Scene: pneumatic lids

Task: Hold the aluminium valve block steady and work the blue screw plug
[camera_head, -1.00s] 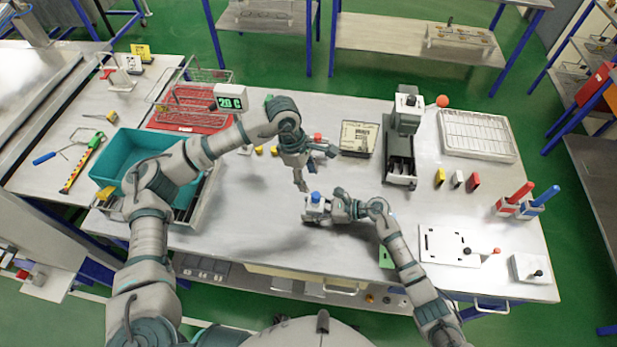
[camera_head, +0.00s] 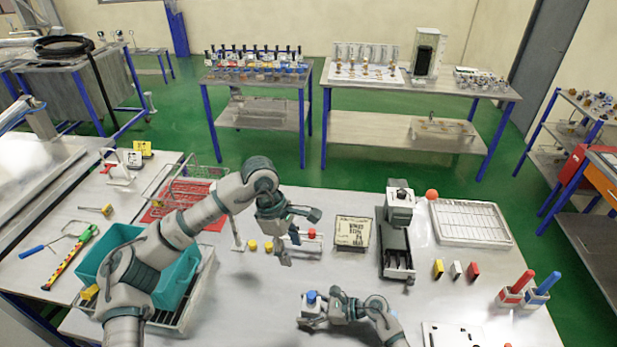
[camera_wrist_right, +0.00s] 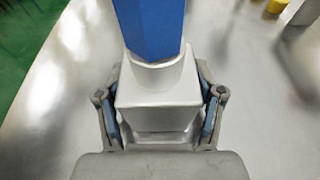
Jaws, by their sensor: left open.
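The aluminium valve block (camera_head: 311,317) stands on the bench towards the front middle, with the blue screw plug (camera_head: 311,296) upright on top. In the right wrist view the block (camera_wrist_right: 158,100) sits between the fingers and the large blue plug (camera_wrist_right: 150,25) rises from it, cut off by the top edge. My right gripper (camera_head: 328,312) comes from the right, its fingers closed against two sides of the block (camera_wrist_right: 158,120). My left gripper (camera_head: 299,237) is open and empty, above and behind the block, apart from the plug.
A teal bin (camera_head: 178,292) stands at the left, partly behind my left arm. A black-topped device (camera_head: 397,245), a flat box (camera_head: 353,232) and a white rack (camera_head: 470,222) stand behind. Red and blue handles (camera_head: 547,284) are at the right. Bench around the block is mostly clear.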

